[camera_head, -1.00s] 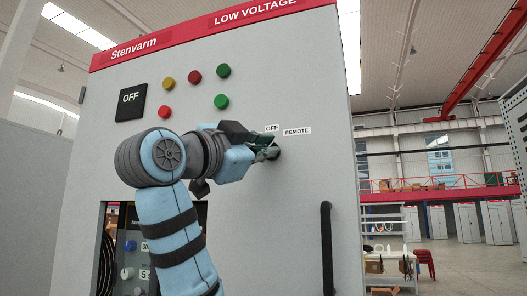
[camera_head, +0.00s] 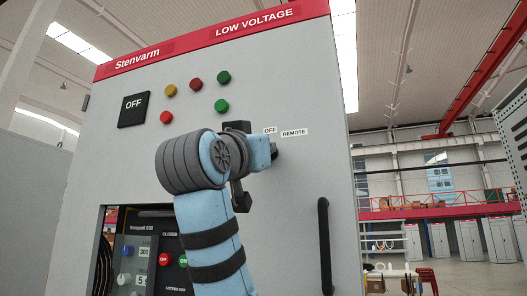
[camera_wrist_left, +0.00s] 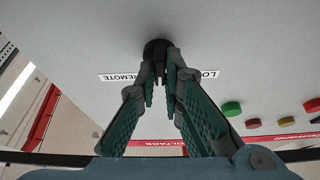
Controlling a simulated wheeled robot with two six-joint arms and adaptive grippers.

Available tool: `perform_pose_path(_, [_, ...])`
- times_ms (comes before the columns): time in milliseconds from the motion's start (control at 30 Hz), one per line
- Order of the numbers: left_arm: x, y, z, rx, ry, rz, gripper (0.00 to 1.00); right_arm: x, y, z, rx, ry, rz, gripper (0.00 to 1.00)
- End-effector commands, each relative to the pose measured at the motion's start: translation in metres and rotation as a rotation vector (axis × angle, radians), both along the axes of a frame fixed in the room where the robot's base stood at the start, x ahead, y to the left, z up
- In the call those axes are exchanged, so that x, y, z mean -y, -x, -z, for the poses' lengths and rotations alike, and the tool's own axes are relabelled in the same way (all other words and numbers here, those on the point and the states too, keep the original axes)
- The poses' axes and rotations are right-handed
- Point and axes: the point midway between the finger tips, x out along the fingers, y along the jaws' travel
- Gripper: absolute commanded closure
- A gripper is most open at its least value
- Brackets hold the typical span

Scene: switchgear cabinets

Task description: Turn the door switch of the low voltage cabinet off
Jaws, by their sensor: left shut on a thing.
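The door switch is a small black knob (camera_wrist_left: 158,49) on the grey front of the low voltage cabinet (camera_head: 285,80). My left gripper (camera_wrist_left: 160,76) is shut on the knob, one finger on each side, square to the door. In the head view the knob is mostly hidden by my wrist, and the gripper (camera_head: 273,150) meets the door just below the OFF label (camera_head: 270,130) and the REMOTE label (camera_head: 294,132). The wrist view shows REMOTE and part of a LO... label upside down; fingers and knob cover what lies between. I cannot tell which label the knob points to.
A black OFF sign (camera_head: 132,109) and several coloured lamps or buttons sit higher on the door. A black vertical handle (camera_head: 325,245) stands right of my arm. A window (camera_head: 150,250) with breaker controls is at the lower left.

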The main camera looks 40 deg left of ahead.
Motion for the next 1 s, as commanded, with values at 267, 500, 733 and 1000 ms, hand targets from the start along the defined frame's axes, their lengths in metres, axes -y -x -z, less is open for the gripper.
perform_pose_path(267, [-0.0002, 0.0018, -0.0027, 0.023, 0.041, -0.001, 1.0, 0.0001, -0.0001, 0.0009, 0.0, 0.0, 0.0, 0.6])
perform_pose_path(500, [-0.0001, 0.0019, -0.0031, 0.024, 0.043, -0.001, 1.0, 0.0002, -0.0001, 0.0007, 0.0, 0.0, 0.0, 0.6])
perform_pose_path(733, [-0.0002, 0.0015, -0.0026, 0.022, 0.043, 0.0, 0.72, 0.0002, 0.0, 0.0008, 0.0, 0.0, 0.0, 0.6])
perform_pose_path(1000, [-0.0002, 0.0011, -0.0013, 0.018, 0.043, -0.001, 0.72, 0.002, 0.0, 0.001, 0.0, 0.003, -0.001, 0.6])
